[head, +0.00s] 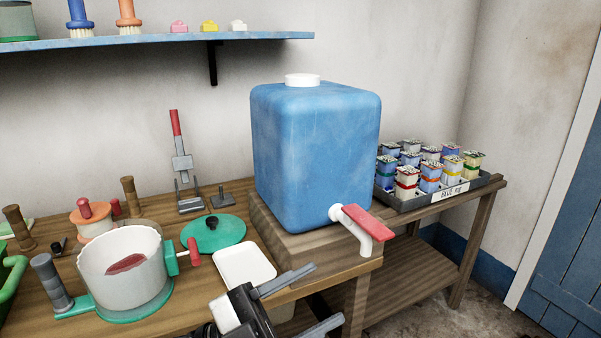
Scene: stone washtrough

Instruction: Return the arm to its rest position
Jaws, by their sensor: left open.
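My left gripper (303,304) is at the bottom middle of the head view, in front of the table's front edge and below the blue water container (315,150). Its two grey fingers are spread apart with nothing between them. The container stands upright on a wooden block and has a white cap, a white spout and a red tap lever (368,221). The gripper is apart from the tap, lower and to its left. My right gripper is not in view.
A white tray (244,265) lies just behind the gripper. A white pot (125,265) with a green base, a green lid (213,234) and a press (183,170) stand on the left. A black crate (440,200) of small jars is at right. The floor at lower right is clear.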

